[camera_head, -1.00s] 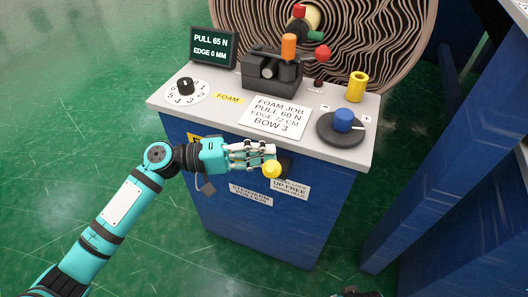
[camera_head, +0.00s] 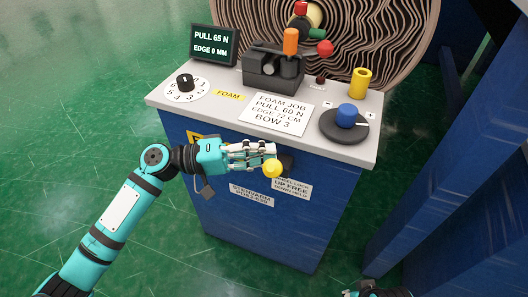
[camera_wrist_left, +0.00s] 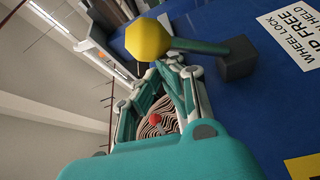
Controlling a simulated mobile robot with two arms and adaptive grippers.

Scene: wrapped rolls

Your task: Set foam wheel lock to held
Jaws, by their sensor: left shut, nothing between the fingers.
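The foam wheel lock is a lever with a yellow knob (camera_head: 272,168) on the front of the blue cabinet. In the left wrist view its yellow knob (camera_wrist_left: 148,40), green rod (camera_wrist_left: 198,46) and dark mounting block (camera_wrist_left: 237,60) show. The rod sticks out from the panel, with the knob on the side away from the label. The label (camera_head: 291,187) below reads up free, with smaller print under it. My left gripper (camera_head: 268,150) is shut and empty just above and behind the knob; I cannot tell whether they touch. A bit of my right arm shows at the bottom edge.
The cabinet top (camera_head: 212,107) bears a numbered dial (camera_head: 185,85), a screen (camera_head: 214,44), a job card (camera_head: 277,113), an orange-handled lever (camera_head: 291,42), a yellow cylinder (camera_head: 360,83) and a blue knob (camera_head: 346,115). A large roll (camera_head: 400,35) stands behind. Green floor is clear at left.

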